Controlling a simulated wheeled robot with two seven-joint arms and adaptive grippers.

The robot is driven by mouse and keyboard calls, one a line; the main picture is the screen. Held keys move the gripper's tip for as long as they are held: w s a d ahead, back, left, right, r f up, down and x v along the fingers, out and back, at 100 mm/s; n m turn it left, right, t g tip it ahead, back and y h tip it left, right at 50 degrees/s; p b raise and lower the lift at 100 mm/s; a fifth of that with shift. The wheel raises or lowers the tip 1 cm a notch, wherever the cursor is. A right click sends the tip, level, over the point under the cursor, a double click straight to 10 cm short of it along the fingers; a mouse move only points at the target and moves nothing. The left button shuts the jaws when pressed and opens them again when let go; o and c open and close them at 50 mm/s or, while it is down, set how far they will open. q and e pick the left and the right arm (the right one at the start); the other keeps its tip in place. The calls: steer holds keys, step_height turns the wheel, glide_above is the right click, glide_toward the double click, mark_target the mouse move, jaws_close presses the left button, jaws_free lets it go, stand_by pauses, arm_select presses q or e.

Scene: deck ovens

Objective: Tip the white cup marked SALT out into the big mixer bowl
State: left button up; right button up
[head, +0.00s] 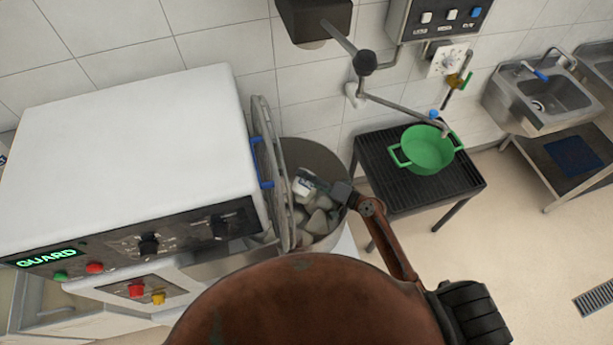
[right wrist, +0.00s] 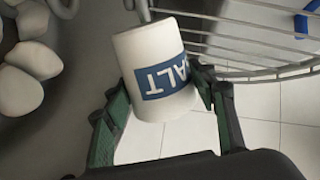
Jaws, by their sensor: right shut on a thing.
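The white cup (head: 302,190) with the dark blue SALT label is in my right gripper (head: 322,188), over the big mixer bowl (head: 322,153) in the head view. In the right wrist view the cup (right wrist: 145,48) sits between the green fingers of the right gripper (right wrist: 160,100), its lettering upside down. The cup looks tilted; its mouth and contents are hidden. Pale rounded lumps (head: 318,222) lie in the bowl, and they also show in the right wrist view (right wrist: 35,58). My left gripper is not in view.
A wire guard (head: 270,150) with a blue handle (head: 262,163) stands at the bowl's left, beside the white mixer housing (head: 130,130) with a lit GUARD sign. A green pot (head: 430,150) is on a black stand (head: 385,165) at right. A sink (head: 540,95) is farther right.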

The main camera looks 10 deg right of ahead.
steer(key=shift+w+d+r+m+p, duration=0.2)
steer(key=shift+m+p, duration=0.55)
steer(key=shift+m, duration=0.25)
steer(key=shift+w+d+m+g+y+p, duration=0.2)
steer(key=shift+d+m+g+y+p, duration=0.15)
steer(key=shift+m, duration=0.35)
steer(key=m, duration=0.2)
steer(key=p, duration=0.1)
steer(key=shift+w+d+f+m+g+y, duration=0.2)
steer(key=shift+w+d+m+g+y, duration=0.05)
steer(key=shift+w+m, duration=0.15)
steer(key=shift+w+d+f+m+y, duration=0.1)
steer(key=shift+w+d+m+y, duration=0.1)
steer(key=shift+m, duration=0.4)
steer(key=shift+w+d+f+m+y, duration=0.1)
steer(key=shift+w+d+m, duration=0.05)
steer(key=shift+m, duration=0.45)
steer(key=shift+r, duration=0.1)
